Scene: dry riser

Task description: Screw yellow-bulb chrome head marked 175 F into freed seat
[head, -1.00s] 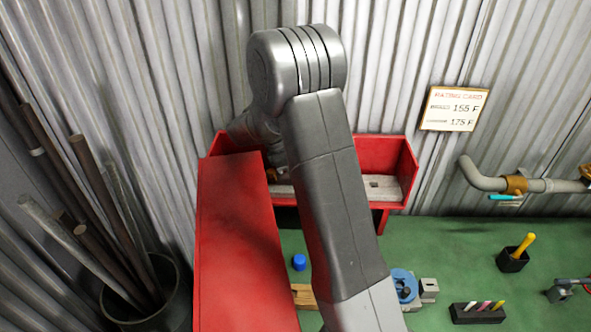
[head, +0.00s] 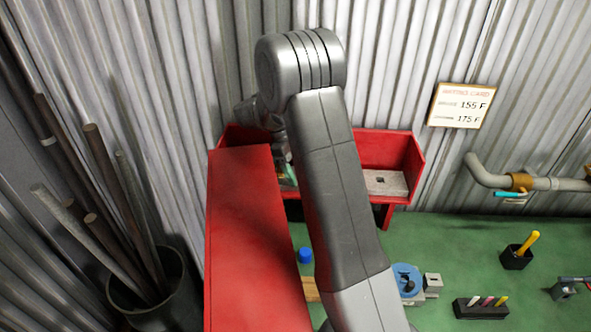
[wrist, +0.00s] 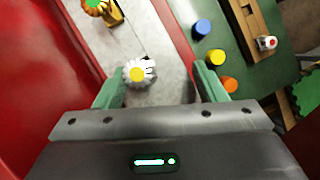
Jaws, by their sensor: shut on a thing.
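The chrome head with a yellow bulb (wrist: 138,73) shows in the wrist view between my green fingers, close to the left one. My gripper (wrist: 160,80) is shut on it, over a grey surface inside the red box. A brass head with a green centre (wrist: 97,8) stands farther off at the top of the wrist view. I cannot read any mark on the chrome head, and the seat cannot be made out.
A blue cap (head: 305,255) lies on the green bench (head: 460,250). A rating card (head: 461,105) and a pipe (head: 485,172) are at the wall.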

